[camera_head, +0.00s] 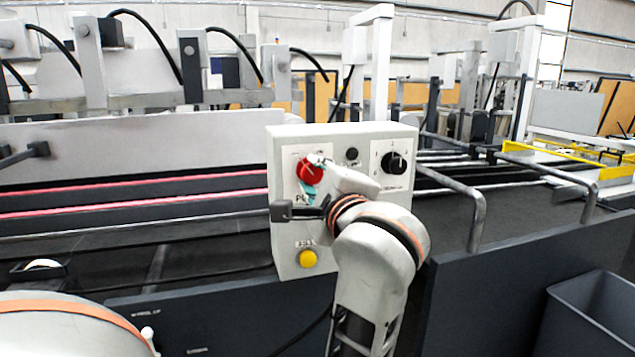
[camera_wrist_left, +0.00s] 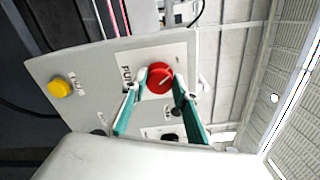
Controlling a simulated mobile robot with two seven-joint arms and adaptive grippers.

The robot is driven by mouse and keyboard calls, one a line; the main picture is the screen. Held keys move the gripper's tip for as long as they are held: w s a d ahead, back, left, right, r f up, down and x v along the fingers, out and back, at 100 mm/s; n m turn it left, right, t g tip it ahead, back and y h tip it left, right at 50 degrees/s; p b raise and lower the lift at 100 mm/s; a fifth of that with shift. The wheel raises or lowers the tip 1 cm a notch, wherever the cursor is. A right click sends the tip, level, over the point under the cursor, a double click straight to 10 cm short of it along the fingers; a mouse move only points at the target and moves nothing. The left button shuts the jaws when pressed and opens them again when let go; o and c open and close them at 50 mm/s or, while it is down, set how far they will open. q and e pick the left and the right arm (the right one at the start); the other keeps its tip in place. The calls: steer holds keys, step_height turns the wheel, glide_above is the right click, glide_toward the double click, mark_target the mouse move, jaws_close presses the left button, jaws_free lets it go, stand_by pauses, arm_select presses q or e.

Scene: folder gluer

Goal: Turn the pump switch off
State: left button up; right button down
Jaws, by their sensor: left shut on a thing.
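The pump switch is a red round knob (camera_head: 308,170) on the upper left of a light grey control box (camera_head: 286,225). In the left wrist view the knob (camera_wrist_left: 159,78) has a pale pointer line and sits on a white plate marked "PUMP", partly covered. My left gripper (camera_head: 314,176) is at the knob. In the left wrist view its two teal fingers with pale tips (camera_wrist_left: 158,85) lie on either side of the knob, shut on it. My wrist hides part of the box. My right gripper is not in view.
A black rotary switch (camera_head: 394,163) and a small black button (camera_head: 352,154) sit right of the knob. A yellow button (camera_head: 308,258) is lower on the box. Metal rails (camera_head: 478,215) stand to the right. A dark bin (camera_head: 592,318) is at lower right.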

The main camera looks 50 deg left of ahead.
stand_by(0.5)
arm_select(q)
steer(key=o, duration=1.1)
step_height(320, 180, up, 10)
